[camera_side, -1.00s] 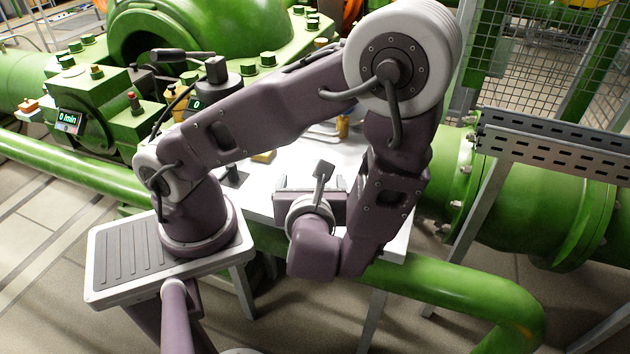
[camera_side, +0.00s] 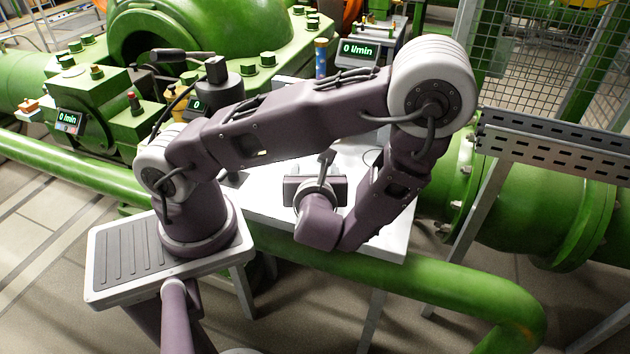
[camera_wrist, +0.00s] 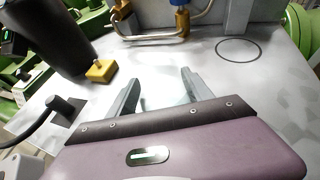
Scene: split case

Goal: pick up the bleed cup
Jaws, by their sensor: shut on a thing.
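My gripper (camera_wrist: 160,77) is low in the middle of the wrist view, its two grey fingers standing apart over the white table. Between them is a faint, clear, slightly greenish shape, which I take to be the bleed cup (camera_wrist: 166,97). It is see-through, and its lower part is hidden by the gripper body, so its outline is hard to make out. The fingers are shut on it. In the side view my wrist is above the table, and the fingers and cup are hidden behind it.
The white table (camera_wrist: 215,75) bears a thin dark ring outline (camera_wrist: 238,50) at right. A yellow block (camera_wrist: 101,70) and a dark cylinder (camera_wrist: 48,35) stand at left. A bent metal pipe (camera_wrist: 150,39) with a blue fitting lies ahead. Table around the ring is clear.

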